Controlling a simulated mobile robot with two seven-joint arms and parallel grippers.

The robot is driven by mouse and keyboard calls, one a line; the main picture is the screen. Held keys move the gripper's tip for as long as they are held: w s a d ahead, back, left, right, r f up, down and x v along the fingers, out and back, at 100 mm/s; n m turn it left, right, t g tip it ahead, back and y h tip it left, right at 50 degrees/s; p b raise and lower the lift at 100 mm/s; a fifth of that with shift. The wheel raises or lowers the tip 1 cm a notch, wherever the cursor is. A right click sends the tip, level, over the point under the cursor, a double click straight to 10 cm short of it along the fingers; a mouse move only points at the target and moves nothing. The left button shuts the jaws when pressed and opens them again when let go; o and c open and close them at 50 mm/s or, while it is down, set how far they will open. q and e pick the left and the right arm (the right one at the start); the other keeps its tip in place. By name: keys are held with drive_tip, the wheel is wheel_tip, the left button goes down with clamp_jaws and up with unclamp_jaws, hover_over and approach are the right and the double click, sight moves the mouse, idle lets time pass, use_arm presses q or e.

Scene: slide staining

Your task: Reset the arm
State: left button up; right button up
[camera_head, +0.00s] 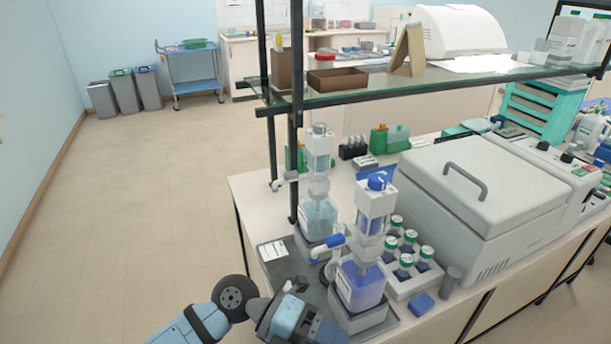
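My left arm comes in at the bottom, left of centre, with a blue-grey link and a dark round joint. Its end, with my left gripper (295,312), is at the front left corner of the bench, beside the dark tray (278,272). The fingers are not clear, so I cannot tell whether they are open or shut or hold anything. A dispenser bottle with blue liquid (360,285) stands just right of it, and another with pale blue liquid (317,215) stands behind. My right gripper is not in view.
A white rack of green-capped bottles (408,285), a grey cup (450,281) and a blue block (422,304) are right of the dispensers. A large lidded machine (480,205) fills the bench's right. A glass shelf (400,83) hangs above. The floor at left is clear.

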use_arm(q)
drive_tip(key=w+a+r+n+t+h+p, duration=0.1)
drive_tip(key=w+a+r+n+t+h, duration=0.1)
drive_tip(key=n+t+h, duration=0.35)
drive_tip(key=w+a+r+n+t+h+p, duration=0.1)
drive_tip(key=w+a+r+n+t+h, duration=0.15)
drive_tip(key=n+t, duration=0.45)
drive_tip(key=w+a+f+n+t+y+p, duration=0.15)
drive_tip(key=a+f+n+t+y, duration=0.4)
drive_tip(key=n+t+y, duration=0.55)
drive_tip(key=s+a+f+n+g+y, duration=0.2)
drive_tip(key=s+a+f+n, duration=0.1)
drive_tip(key=f, duration=0.3)
drive_tip(key=s+a+f+n+g+y+p, duration=0.1)
drive_tip(key=s+a+f+n+g+y, duration=0.1)
drive_tip(key=s+a+f+n+y, duration=0.1)
drive_tip(key=s+a+f+n+g+y, duration=0.3)
drive_tip(key=s+a+f+n, duration=0.2)
drive_tip(key=f, duration=0.5)
drive_tip(key=shift+s+a+n, duration=0.15)
drive_tip(key=shift+a+n, duration=0.9)
drive_tip(key=shift+n, duration=0.2)
drive_tip(key=shift+r, duration=0.1)
